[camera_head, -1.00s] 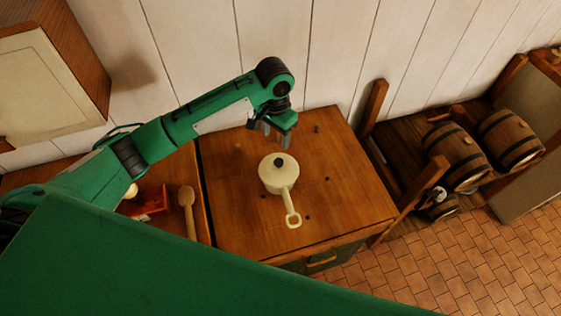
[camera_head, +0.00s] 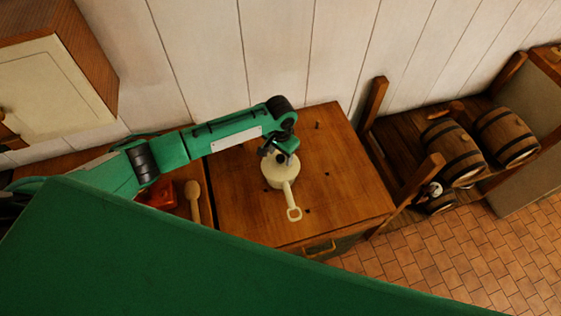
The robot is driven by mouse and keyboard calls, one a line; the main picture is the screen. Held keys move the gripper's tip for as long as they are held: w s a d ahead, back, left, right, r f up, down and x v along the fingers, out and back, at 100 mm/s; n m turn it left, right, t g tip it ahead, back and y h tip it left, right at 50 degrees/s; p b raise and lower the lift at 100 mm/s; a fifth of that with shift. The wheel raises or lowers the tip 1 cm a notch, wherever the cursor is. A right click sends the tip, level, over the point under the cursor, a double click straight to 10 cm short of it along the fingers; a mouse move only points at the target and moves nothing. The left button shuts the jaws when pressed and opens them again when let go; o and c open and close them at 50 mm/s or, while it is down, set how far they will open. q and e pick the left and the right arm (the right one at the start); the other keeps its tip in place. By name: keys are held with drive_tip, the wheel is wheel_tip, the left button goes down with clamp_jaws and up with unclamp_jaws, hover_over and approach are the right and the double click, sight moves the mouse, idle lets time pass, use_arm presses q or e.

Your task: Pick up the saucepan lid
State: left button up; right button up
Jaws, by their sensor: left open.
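The cream saucepan (camera_head: 277,181) stands on the wooden counter top (camera_head: 236,205), its long handle pointing toward the front with a loop at the end. Its cream lid (camera_head: 271,170) sits on top; the lid's dark knob is mostly hidden behind my gripper. My left gripper (camera_head: 276,157) is open, pointing down right at the knob at the lid's far side. I cannot tell whether the fingers touch the knob. My right gripper is not in view.
A wooden spoon (camera_head: 193,200) and a red object (camera_head: 159,194) lie on the counter to the left. A wall cabinet (camera_head: 60,90) hangs upper left. Barrels (camera_head: 453,152) rest on a wooden rack at the right. The counter around the pan is clear.

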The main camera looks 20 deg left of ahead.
use_arm(q)
clamp_jaws()
drive_tip(key=shift+r, duration=0.15)
